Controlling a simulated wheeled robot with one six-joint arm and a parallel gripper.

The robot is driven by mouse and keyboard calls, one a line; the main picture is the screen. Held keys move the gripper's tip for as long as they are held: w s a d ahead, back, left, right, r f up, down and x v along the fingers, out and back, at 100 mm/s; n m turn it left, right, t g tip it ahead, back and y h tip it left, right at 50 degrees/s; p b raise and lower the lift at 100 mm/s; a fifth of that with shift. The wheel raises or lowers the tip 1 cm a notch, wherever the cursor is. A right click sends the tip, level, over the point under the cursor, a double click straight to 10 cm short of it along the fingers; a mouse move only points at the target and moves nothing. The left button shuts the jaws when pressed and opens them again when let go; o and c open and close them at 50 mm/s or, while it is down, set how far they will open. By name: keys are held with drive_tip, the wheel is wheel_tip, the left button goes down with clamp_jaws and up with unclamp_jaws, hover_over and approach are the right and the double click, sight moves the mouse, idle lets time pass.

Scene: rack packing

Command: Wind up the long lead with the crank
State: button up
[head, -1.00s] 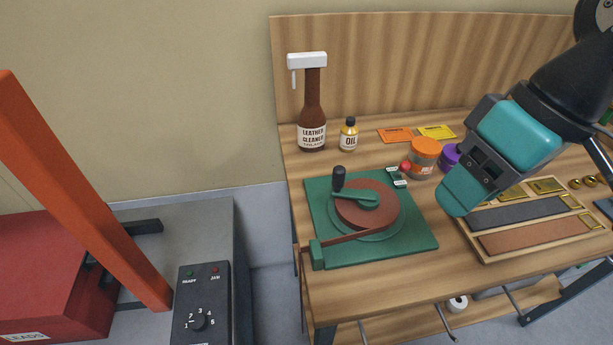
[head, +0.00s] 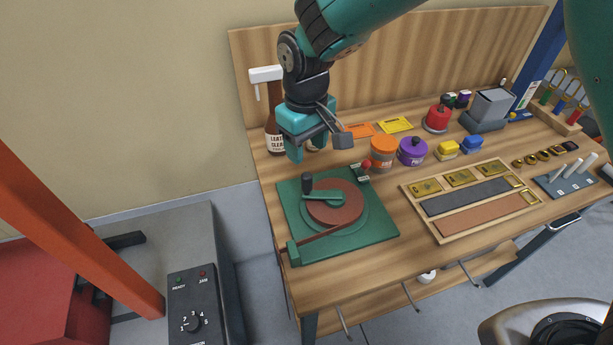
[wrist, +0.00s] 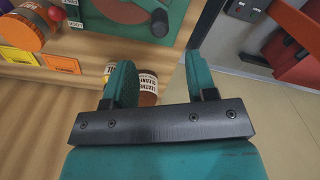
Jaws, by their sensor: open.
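The winder is a green base plate (head: 370,248) with a round turntable on the bench's left end. A brown leather lead (head: 343,212) lies coiled on it, its tail running to a green block (head: 293,253) at the front left corner. The green crank (head: 322,197) lies over the coil, with a dark upright knob (head: 307,183). My gripper (head: 318,150) is open and empty, behind and above the winder, apart from the knob. In the wrist view its two teal fingers (wrist: 160,85) are spread, and the winder plate (wrist: 110,35) shows beyond them.
The leather cleaner bottle (head: 274,135) stands close behind my gripper. Orange (head: 383,155) and purple (head: 412,152) jars and a red-knobbed item (head: 366,165) are right of it. A wooden tray (head: 437,232) of straps lies to the right. A red-orange post (head: 80,225) stands left.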

sight(307, 174)
wheel_tip(307, 174, down, 11)
drive_tip(key=shift+r+p, duration=0.2)
drive_tip(key=shift+p, duration=1.05)
clamp_jaws()
